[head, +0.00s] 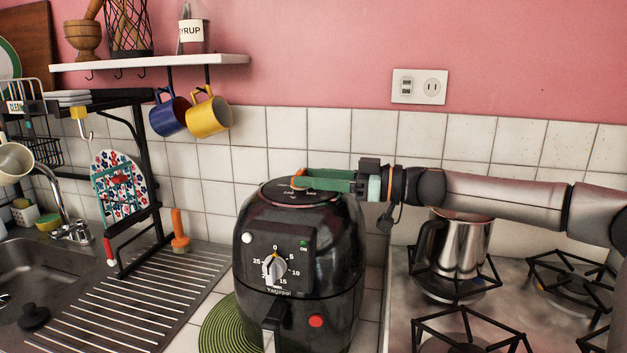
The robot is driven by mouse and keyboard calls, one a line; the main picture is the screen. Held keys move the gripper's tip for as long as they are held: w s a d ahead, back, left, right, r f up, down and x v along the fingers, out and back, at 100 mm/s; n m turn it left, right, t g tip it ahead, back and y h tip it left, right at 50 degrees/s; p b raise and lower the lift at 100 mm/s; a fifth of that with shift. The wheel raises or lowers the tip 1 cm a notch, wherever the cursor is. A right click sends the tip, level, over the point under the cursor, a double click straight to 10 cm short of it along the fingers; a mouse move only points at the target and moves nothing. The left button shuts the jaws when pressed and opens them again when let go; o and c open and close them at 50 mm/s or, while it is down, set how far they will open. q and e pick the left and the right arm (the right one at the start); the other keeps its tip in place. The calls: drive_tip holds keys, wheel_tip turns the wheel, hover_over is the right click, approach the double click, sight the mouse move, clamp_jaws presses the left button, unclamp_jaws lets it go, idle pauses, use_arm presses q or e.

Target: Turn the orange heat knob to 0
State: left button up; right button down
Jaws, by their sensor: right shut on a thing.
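A black air fryer (345,235) stands on the counter in the middle of the head view. On its round top is a printed heat scale. The orange heat knob (297,180) sits there, mostly hidden by my right gripper (306,180). The gripper comes in from the right, lies almost level over the fryer's top, and is shut on the knob. Only a small orange part shows, so I cannot tell the setting. The white-and-grey timer dial (274,268) is on the fryer's front, with numbers around it. My left gripper is not in view.
A steel pitcher (466,245) stands on the stove (400,300) under my right arm. A green round mat (215,325) lies by the fryer. A sink (45,270) and drainboard are at left. Blue (170,117) and yellow mugs (209,116) hang under a white shelf (150,62).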

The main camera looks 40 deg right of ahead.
idle(0.4)
drive_tip(key=shift+c, duration=1.9)
unclamp_jaws()
drive_tip(key=r, duration=0.3)
drive_tip(key=shift+s+a+r+p, duration=0.2)
drive_tip(key=shift+r+p, duration=0.1)
drive_tip(key=shift+r, duration=0.1)
drive_tip(key=s+a+r+b, duration=0.1)
drive_tip(key=s+a+r, duration=0.6)
drive_tip(key=s+r, duration=0.2)
drive_tip(key=shift+s+a, duration=0.2)
drive_tip(key=shift+s, duration=0.95)
